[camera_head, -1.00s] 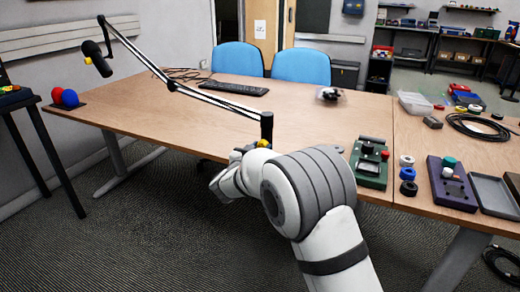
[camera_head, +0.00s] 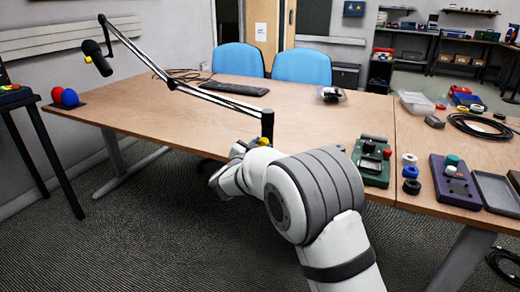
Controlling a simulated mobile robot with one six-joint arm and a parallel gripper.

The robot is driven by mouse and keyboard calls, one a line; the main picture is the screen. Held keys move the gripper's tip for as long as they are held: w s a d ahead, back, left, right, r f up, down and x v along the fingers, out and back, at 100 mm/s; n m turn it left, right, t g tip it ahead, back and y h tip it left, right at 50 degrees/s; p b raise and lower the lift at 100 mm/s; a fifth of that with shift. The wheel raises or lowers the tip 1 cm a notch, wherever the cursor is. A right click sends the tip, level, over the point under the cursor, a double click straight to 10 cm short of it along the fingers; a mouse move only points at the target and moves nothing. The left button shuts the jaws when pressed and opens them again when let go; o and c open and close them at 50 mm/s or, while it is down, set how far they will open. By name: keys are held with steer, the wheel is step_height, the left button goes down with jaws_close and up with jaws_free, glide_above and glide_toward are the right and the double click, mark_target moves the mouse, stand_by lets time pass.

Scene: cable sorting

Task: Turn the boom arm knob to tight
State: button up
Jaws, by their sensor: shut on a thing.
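The black boom arm (camera_head: 218,98) is clamped at the front edge of the desk by a dark upright post (camera_head: 267,125). It reaches up and left to a black microphone (camera_head: 97,58). A small yellow knob (camera_head: 264,141) shows at the foot of the post, partly hidden by my white arm. My gripper (camera_head: 240,149) is at the desk edge beside the post, shut on the knob. Its fingertips are mostly hidden by my wrist, and the knob's turned position cannot be read.
A keyboard (camera_head: 234,88) lies behind the boom arm. A green device (camera_head: 372,163), cable spools (camera_head: 411,178) and a purple device (camera_head: 453,182) stand to the right. Two blue chairs (camera_head: 301,66) are behind the desk. The desk's left middle is mostly clear.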

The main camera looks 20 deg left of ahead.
steer(key=o, duration=1)
steer(key=shift+s+a+p, duration=0.15)
steer(key=shift+s+p, duration=0.25)
steer(key=shift+s, duration=1.55)
steer(key=shift+s+a+p, duration=0.15)
steer(key=shift+s+p, duration=0.2)
steer(key=shift+s, duration=1.55)
